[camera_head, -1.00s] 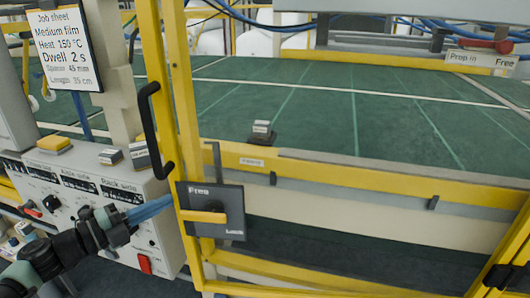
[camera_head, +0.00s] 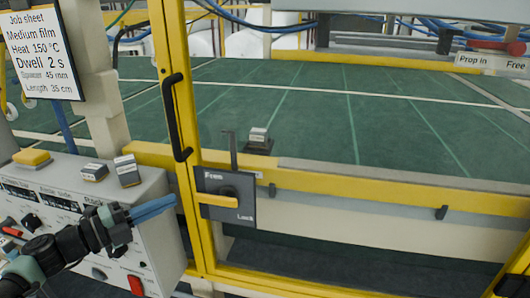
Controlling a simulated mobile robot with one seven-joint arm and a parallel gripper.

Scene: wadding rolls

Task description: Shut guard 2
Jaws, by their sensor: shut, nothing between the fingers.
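A yellow guard frame (camera_head: 184,150) stands upright left of centre, with a long black pull handle (camera_head: 175,118) on it. No guard number is readable, and I cannot tell whether it is fully shut. A dark latch plate (camera_head: 240,186) marked Free and Lock sits to its right, its yellow lever (camera_head: 217,200) lying level and pointing left. My gripper (camera_head: 172,202), with blue fingers, is shut and empty. In the picture its tips are just left of the frame, below the pull handle and level with the lever; contact cannot be made out.
A grey control box (camera_head: 100,240) with knobs and buttons stands behind my arm. A job sheet (camera_head: 40,50) hangs above it. The green bed (camera_head: 310,110) lies behind a yellow rail (camera_head: 370,198). A sign (camera_head: 490,62) reading Prop in and Free is at upper right.

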